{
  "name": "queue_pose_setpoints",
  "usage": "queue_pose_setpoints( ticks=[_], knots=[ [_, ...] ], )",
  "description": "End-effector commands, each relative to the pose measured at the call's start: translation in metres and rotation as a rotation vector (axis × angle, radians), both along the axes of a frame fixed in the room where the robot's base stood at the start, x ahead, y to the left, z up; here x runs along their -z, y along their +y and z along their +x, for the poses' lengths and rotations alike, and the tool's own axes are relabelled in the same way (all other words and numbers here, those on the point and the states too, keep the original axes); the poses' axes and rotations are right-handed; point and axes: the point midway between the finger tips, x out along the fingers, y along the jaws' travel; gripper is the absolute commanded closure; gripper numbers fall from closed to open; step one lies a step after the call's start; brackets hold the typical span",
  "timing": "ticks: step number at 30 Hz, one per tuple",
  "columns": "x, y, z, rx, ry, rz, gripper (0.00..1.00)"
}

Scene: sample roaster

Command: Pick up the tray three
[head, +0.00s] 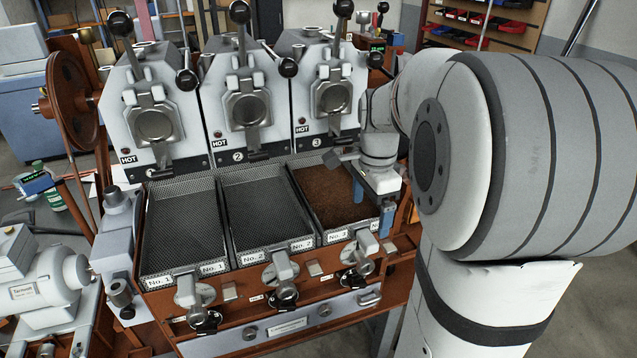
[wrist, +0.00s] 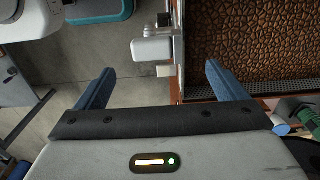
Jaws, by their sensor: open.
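Tray three (head: 355,229) is the rightmost of the three perforated metal trays in the head view, filled with brown beans (head: 322,190) and labelled No. 3 at its front. It sits in the roaster bench below unit 3. My gripper (head: 371,212) is at its right side, near the front right corner, with blue fingers pointing down. In the wrist view my gripper (wrist: 158,75) is open, with nothing seen held. One finger shows over the floor side and the other by the bean-filled tray (wrist: 270,98). Contact with the tray cannot be told.
Empty trays one (head: 185,268) and two (head: 270,248) sit to its left. Three roaster units marked HOT stand behind, including unit 3 (head: 322,95). Valve knobs (head: 357,274) stick out below the trays. A white fitting (wrist: 150,50) shows between my fingers.

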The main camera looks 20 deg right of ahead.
Motion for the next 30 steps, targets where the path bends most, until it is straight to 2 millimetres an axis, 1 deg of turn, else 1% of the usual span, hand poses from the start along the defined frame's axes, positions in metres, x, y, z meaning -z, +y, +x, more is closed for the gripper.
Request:
queue_pose_setpoints(
  ticks=[8, 13, 16, 19, 25, 30],
  knots=[
    [0.031, 0.002, -0.002, 0.003, 0.005, 0.002, 0.08],
    [0.058, 0.004, -0.004, 0.002, 0.006, 0.002, 0.08],
    [0.069, 0.004, -0.004, 0.002, 0.003, 0.001, 0.08],
    [0.074, 0.004, -0.004, 0.001, 0.002, 0.001, 0.08],
    [0.074, 0.004, -0.003, 0.0, 0.001, 0.0, 0.08],
    [0.074, 0.004, -0.003, 0.0, 0.001, 0.0, 0.22]
  ],
)
